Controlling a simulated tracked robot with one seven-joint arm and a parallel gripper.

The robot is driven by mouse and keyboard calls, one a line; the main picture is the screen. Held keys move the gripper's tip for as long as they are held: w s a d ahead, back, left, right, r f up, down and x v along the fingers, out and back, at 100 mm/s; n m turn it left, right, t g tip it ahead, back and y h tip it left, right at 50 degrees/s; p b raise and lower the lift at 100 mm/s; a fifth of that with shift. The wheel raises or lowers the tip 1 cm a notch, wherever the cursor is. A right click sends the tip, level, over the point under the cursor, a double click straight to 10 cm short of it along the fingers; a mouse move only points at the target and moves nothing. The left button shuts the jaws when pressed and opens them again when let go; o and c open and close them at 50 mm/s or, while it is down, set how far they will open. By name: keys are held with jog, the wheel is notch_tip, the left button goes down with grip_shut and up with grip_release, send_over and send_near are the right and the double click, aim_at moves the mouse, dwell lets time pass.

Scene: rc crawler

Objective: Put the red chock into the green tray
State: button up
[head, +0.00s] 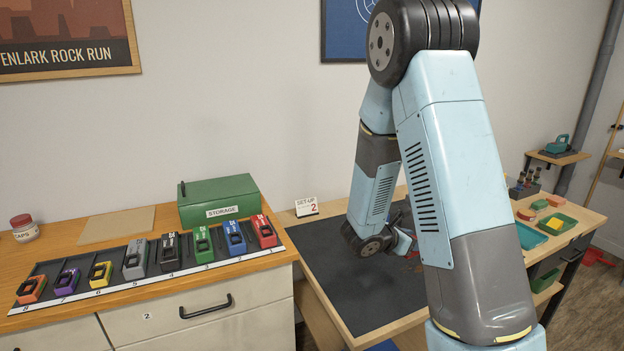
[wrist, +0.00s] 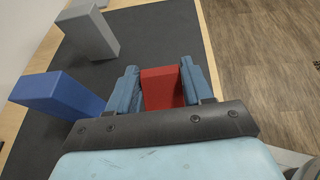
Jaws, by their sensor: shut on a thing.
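My gripper (wrist: 159,74) is shut on the red chock (wrist: 161,90), which sits between its two blue fingers in the wrist view. It is over the dark mat (wrist: 138,30); I cannot tell whether the chock touches the mat. In the head view my gripper (head: 403,243) is at the mat's far part, partly hidden by my arm, and only bits of red show beside it. The green tray (head: 572,221) is on the wooden bench at the right, with a yellow piece in it.
A blue block (wrist: 60,95) and a grey block (wrist: 90,33) stand on the mat left of my gripper. A teal tray (head: 530,237) is in front of the green tray.

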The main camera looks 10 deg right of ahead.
jog(key=w+a+n+t+y, duration=0.7)
jog(key=w+a+n, duration=0.3)
jog(key=w+a, duration=0.3)
jog(key=shift+w+a+r+t+y, duration=0.15)
jog(key=shift+w+r+t+y, duration=0.2)
jog(key=shift+w+y, duration=0.6)
